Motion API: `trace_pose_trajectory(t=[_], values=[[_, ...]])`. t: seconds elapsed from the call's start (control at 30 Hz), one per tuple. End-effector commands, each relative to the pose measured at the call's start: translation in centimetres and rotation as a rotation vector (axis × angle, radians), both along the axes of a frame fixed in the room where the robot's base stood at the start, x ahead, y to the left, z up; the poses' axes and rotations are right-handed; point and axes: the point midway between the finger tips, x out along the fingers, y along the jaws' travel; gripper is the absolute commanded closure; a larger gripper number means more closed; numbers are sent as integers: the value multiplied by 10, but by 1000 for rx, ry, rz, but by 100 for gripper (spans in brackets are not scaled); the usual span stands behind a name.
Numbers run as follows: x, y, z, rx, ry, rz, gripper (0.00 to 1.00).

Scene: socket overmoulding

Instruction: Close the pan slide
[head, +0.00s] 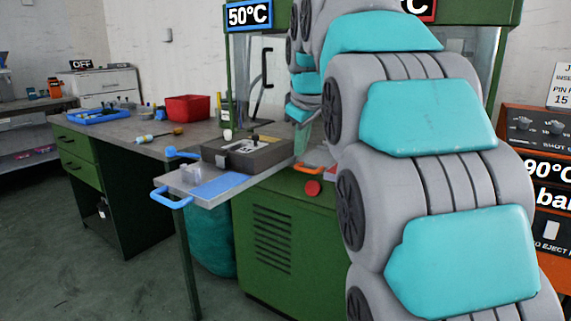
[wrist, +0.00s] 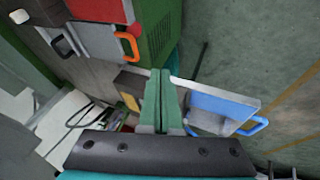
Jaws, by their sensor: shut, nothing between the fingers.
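What looks like the pan slide is a grey metal plate (head: 186,177) with a blue pad and a blue handle (head: 172,197). It sticks out past the front edge of the bench. A dark mould block (head: 272,157) stands behind the pad. In the wrist view the plate (wrist: 183,84) is right of my fingers, with its blue handle (wrist: 254,126) farther right. My gripper (wrist: 160,72) is shut and empty, its green fingers together. In the head view its pale green fingers (head: 302,142) show beside the mould block, partly hidden by my arm. I cannot tell whether they touch anything.
A second blue handle (head: 182,153) is at the plate's far side. An orange handle (head: 308,168) and a red button (head: 313,188) are near the green machine. A screwdriver (head: 168,134) and a red bin (head: 187,108) are on the bench. The floor in front is clear.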

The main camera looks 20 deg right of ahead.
Motion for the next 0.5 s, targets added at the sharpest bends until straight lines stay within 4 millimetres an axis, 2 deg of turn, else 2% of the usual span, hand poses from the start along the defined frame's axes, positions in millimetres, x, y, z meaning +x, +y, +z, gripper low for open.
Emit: trace_pose_trajectory(t=[0.1, 0.23, 0.5], values=[[8, -4, 8, -17, -18, 16, 100], [12, -5, 5, -21, -20, 21, 100], [34, -9, -33, -19, -13, 21, 100]])
